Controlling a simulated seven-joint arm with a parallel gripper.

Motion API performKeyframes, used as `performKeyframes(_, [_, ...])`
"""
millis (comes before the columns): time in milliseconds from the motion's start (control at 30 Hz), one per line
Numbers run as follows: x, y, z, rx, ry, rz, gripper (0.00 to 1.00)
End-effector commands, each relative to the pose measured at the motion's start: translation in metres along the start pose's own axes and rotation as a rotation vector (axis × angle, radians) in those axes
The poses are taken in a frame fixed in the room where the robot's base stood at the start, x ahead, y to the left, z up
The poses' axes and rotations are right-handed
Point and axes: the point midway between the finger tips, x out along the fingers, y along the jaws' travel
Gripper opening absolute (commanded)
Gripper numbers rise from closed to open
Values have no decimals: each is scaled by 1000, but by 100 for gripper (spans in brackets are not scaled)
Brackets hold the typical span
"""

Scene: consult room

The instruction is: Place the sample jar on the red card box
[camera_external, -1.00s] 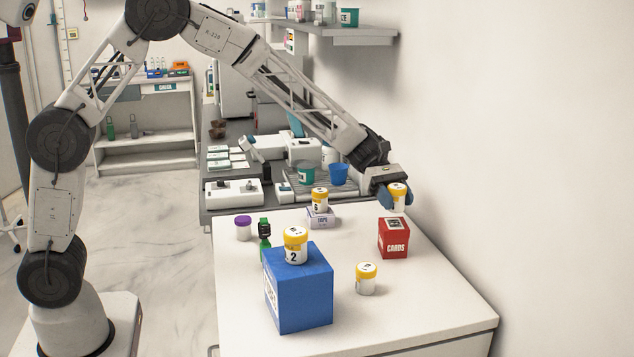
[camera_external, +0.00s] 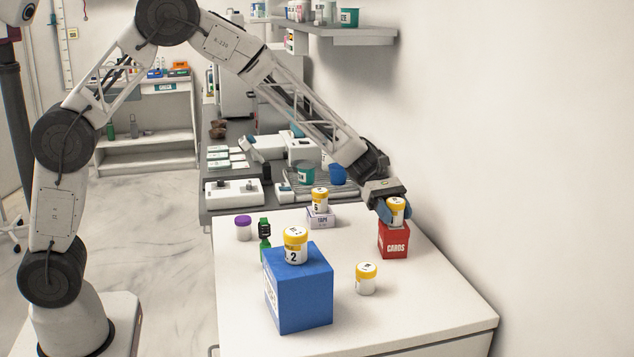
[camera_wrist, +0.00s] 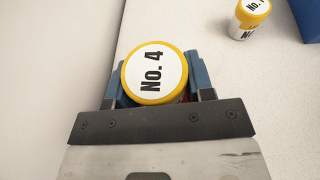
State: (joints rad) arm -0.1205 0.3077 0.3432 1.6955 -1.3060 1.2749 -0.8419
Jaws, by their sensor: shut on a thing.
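A white sample jar with a yellow lid (camera_external: 397,209) is held between the blue fingers of my gripper (camera_external: 393,213). In the wrist view this jar (camera_wrist: 155,75) shows its lid, marked "No. 4", with my gripper (camera_wrist: 158,85) shut around its sides. The red card box (camera_external: 393,241), lettered "CARDS", stands on the white table, directly below the jar. The jar's base is at the box's top; I cannot tell if they touch. In the wrist view the box is almost wholly hidden beneath the jar.
A blue box (camera_external: 299,290) bears another yellow-lidded jar (camera_external: 296,246). One jar (camera_external: 366,278) stands on the table, and another (camera_external: 320,200) on a tape box (camera_external: 321,217). The wall is close at right.

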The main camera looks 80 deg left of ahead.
Motion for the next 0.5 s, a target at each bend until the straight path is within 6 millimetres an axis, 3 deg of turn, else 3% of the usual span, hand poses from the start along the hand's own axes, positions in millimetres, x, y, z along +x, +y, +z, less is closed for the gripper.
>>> performKeyframes(33, [0, 0, 0, 0, 0, 0, 51])
performKeyframes(200, [0, 0, 0, 0, 0, 0, 74])
performKeyframes(500, [0, 0, 0, 0, 0, 0, 74])
